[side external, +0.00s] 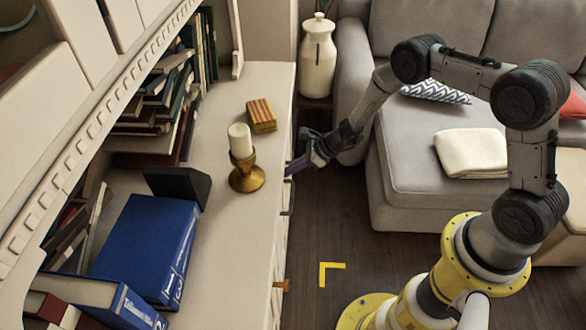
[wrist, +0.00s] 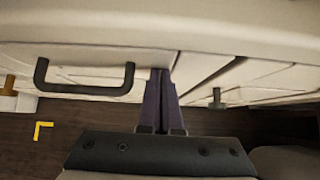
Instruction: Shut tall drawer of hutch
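The hutch (side external: 262,88) is cream-coloured and stands along the left of the side view, with its front facing the floor gap on the right. In the wrist view its front (wrist: 75,58) shows below the countertop edge, with a dark bar handle (wrist: 85,91) left of my gripper and a smaller dark handle (wrist: 216,98) to the right. My gripper (side external: 290,171) is at the hutch front, just below the counter edge. Its purple fingers (wrist: 160,75) are together with nothing between them, tips at or very near the front. I cannot tell which panel is the tall drawer or how far it stands out.
A grey sofa (side external: 405,150) stands behind my arm. The wooden floor (side external: 330,225) is clear beside a yellow corner mark (side external: 329,268).

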